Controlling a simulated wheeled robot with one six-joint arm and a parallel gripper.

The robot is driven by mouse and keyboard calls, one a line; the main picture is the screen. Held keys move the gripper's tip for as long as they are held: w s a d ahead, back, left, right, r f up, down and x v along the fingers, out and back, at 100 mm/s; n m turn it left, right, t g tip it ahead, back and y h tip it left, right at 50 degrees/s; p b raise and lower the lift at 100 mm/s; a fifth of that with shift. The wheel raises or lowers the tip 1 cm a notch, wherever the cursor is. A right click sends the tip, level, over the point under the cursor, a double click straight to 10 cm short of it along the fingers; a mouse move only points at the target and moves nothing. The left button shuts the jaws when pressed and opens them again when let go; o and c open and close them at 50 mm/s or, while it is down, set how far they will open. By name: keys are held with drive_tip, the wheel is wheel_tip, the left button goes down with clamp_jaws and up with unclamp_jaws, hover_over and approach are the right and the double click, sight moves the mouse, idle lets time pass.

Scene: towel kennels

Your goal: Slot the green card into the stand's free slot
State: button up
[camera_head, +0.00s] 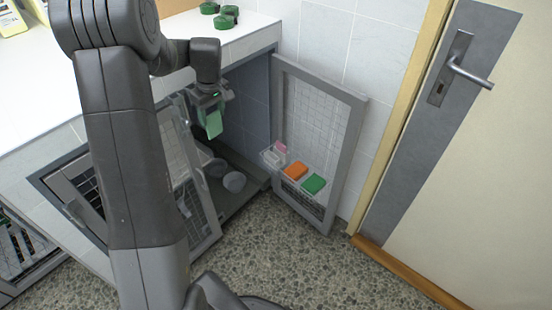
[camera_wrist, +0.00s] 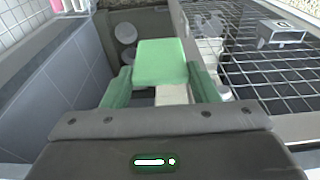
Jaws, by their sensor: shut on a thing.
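My gripper (camera_head: 209,108) is shut on a green card (camera_head: 213,124) in front of the open kennel, below the counter top. In the wrist view the green card (camera_wrist: 160,62) sits between the two green fingers of my gripper (camera_wrist: 161,84), its flat face toward the camera. I cannot clearly make out the stand or its free slot. A small clear holder with white and pink in it (camera_head: 274,155) shows at the open mesh door, apart from my gripper. An orange piece (camera_head: 296,171) and another green piece (camera_head: 314,184) show at the same door.
The open mesh door (camera_head: 276,105) stands right of the kennel. Another mesh door (camera_head: 205,200) is left of the opening, close to my arm. Grey bowls (camera_head: 234,182) lie inside. Green round items (camera_head: 226,20) are on the counter (camera_head: 250,22). Speckled floor (camera_head: 290,270) is clear in front.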

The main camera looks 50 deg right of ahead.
drive_tip(key=s+d+f, duration=0.1)
drive_tip(key=d+f, duration=0.6)
drive_tip(key=d, duration=0.5)
drive_tip(key=s+d+f, duration=0.1)
drive_tip(key=d+f, duration=0.6)
drive_tip(key=d, duration=0.4)
drive_tip(key=shift+s+d, duration=0.35)
drive_tip(key=shift+s, duration=0.05)
